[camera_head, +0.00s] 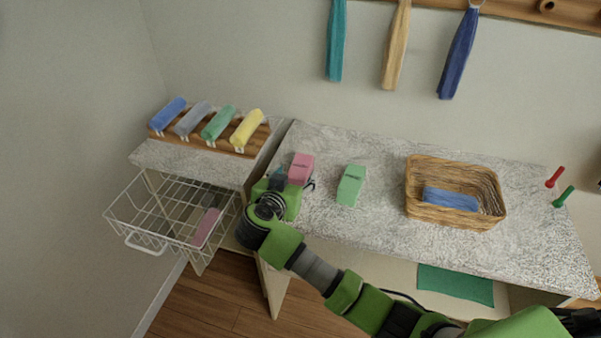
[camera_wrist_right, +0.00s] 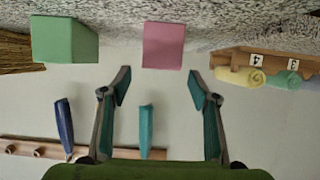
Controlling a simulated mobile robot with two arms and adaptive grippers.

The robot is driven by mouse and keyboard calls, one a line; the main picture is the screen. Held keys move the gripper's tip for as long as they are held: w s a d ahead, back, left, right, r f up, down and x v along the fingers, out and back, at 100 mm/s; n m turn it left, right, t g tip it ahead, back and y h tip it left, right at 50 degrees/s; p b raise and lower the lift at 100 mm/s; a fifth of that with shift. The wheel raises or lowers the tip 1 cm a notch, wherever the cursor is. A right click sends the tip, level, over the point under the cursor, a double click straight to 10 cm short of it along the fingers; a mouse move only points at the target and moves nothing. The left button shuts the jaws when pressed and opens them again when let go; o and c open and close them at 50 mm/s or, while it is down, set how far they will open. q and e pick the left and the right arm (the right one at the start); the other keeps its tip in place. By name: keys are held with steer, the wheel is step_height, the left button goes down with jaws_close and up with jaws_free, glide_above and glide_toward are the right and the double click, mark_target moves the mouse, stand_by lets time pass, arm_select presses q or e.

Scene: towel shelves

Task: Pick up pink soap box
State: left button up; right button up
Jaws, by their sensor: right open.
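The pink soap box (camera_head: 302,167) stands on the speckled counter near its left end. In the upside-down right wrist view, the pink box (camera_wrist_right: 163,45) is centred between the finger lines, just beyond the tips. My right gripper (camera_head: 296,185) is just in front of the box in the head view, its fingers spread. The open, empty right gripper (camera_wrist_right: 160,76) also shows in the wrist view with wall visible between its fingers. Its wrist partly hides the near side of the box's place in the head view. My left gripper is not in view.
A green box (camera_head: 351,185) stands right of the pink one. A wicker basket (camera_head: 413,204) with a blue towel is farther right. Rolled towels sit on a wooden rack (camera_head: 160,131) at left, above a wire basket (camera_head: 125,222). Towels hang on the wall behind.

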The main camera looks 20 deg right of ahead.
mark_target(298, 170)
steer(key=shift+x, duration=3.15)
steer(key=shift+s, duration=0.1)
steer(key=c, duration=1.3)
